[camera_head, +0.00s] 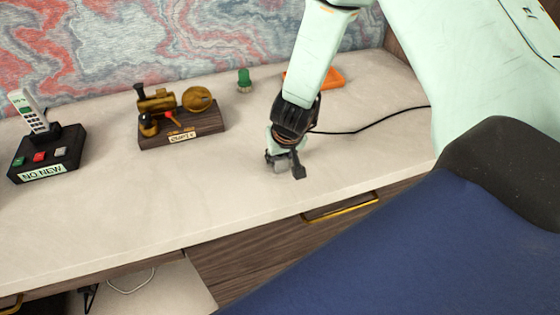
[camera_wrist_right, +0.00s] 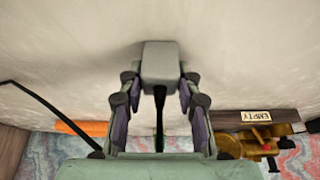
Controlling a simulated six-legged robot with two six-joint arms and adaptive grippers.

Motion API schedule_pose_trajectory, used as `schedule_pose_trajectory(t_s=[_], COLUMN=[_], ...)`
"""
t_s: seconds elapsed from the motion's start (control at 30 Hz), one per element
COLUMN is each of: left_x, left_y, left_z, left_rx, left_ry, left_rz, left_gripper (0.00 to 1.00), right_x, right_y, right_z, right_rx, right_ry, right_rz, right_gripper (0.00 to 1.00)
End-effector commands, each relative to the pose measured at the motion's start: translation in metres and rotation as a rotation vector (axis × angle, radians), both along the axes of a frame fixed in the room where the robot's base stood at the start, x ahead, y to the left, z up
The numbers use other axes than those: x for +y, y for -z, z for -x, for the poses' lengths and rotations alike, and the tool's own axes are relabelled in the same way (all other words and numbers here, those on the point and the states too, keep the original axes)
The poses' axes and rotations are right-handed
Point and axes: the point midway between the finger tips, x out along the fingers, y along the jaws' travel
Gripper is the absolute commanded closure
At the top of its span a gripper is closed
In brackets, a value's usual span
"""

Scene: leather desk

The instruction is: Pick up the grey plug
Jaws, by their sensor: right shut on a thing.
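The grey plug (camera_wrist_right: 160,62) sits between the fingers of my right gripper (camera_wrist_right: 160,88) in the wrist view. The fingers press on its two sides, and a dark cable or prong runs back from it toward the palm. In the head view my right gripper (camera_head: 285,163) points down at the desk top, and the plug (camera_head: 281,167) shows only as a small grey piece between the fingers. The plug is at or very near the desk surface; I cannot tell whether it touches. My left gripper is not in view.
A brass device on a wooden base (camera_head: 181,128) with an "EMPTY" label stands left of the gripper. A phone on a black button box (camera_head: 47,152) is farther left. A green object (camera_head: 244,80) and an orange object (camera_head: 325,78) lie behind. A black cable (camera_head: 376,121) runs right.

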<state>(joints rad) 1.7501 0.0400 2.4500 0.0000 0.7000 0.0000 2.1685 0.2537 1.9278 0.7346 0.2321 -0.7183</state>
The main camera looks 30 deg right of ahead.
Motion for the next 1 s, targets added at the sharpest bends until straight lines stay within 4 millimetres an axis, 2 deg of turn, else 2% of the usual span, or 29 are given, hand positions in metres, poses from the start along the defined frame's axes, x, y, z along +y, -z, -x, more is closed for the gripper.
schedule_pose_trajectory(t_s=[0.37, 0.53, 0.77, 1.0], left_x=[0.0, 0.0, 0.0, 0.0], left_y=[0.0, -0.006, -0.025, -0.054], left_z=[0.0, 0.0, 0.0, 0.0], left_rx=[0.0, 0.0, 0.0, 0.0], left_ry=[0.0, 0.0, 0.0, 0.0], left_rz=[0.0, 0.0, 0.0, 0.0], left_gripper=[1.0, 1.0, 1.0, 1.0], right_x=[0.0, 0.0, 0.0, 0.0], right_y=[0.001, -0.007, -0.033, -0.072], right_z=[0.002, 0.001, 0.001, 0.0], right_rx=[0.005, 0.004, 0.003, 0.002], right_ry=[0.0, -0.001, 0.0, 0.001], right_rz=[-0.001, -0.001, -0.002, -0.002], right_gripper=[1.0, 1.0, 1.0, 1.0])
